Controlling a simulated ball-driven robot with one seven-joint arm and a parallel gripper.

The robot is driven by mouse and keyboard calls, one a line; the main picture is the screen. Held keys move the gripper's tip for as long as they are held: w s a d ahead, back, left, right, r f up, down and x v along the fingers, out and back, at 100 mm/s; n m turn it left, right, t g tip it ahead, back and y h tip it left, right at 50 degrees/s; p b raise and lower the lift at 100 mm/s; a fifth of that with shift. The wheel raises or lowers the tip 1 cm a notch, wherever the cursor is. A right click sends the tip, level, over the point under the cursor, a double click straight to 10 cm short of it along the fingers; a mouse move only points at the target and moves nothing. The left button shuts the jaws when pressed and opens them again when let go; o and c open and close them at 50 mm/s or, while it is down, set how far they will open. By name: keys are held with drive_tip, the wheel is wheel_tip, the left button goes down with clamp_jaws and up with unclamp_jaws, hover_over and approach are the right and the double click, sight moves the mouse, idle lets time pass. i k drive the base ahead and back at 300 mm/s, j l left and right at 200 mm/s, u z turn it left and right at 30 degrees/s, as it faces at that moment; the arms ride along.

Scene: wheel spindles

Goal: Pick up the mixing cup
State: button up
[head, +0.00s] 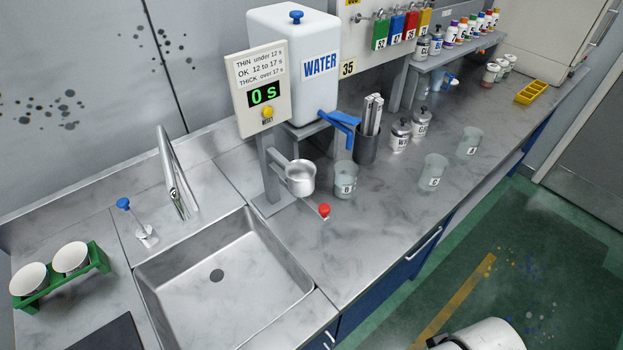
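Three translucent grey cups with small labels stand on the steel counter (390,225). One cup (345,178) is beside the metal flow cup, one (432,172) is further right, and one (469,143) is near the counter's front edge. They look upright and apart from each other. The pictures do not say which of them is the mixing cup. A metal flow cup (300,178) sits in a stand, with a red knob (324,210) below it. My gripper is not in view; only a pale rounded part of my own body shows at the bottom edge.
A white WATER tank (293,55) with a blue tap (342,120) stands behind. A dark holder of sticks (368,145) and lidded metal cans (400,134) are near the cups. The sink (222,280) is at left. A timer (264,93) reads 0 s. Counter front is clear.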

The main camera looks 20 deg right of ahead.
sight(345, 173)
drive_tip(key=u, duration=0.35)
drive_tip(key=l+u, duration=0.8)
drive_tip(key=k+l+u, duration=0.1)
drive_tip(key=l+u, duration=0.25)
drive_tip(key=k+l, duration=0.15)
drive_tip(key=l, duration=0.25)
drive_tip(key=k+l+u, duration=0.15)
drive_tip(key=l, duration=0.3)
drive_tip(key=k+l, duration=0.2)
drive_tip(key=l, duration=0.2)
drive_tip(key=k+l+u, duration=0.15)
drive_tip(key=l, duration=0.25)
drive_tip(key=i+l, duration=0.1)
drive_tip(key=l, duration=0.2)
drive_tip(key=i+l, duration=0.1)
drive_tip(key=l, duration=0.2)
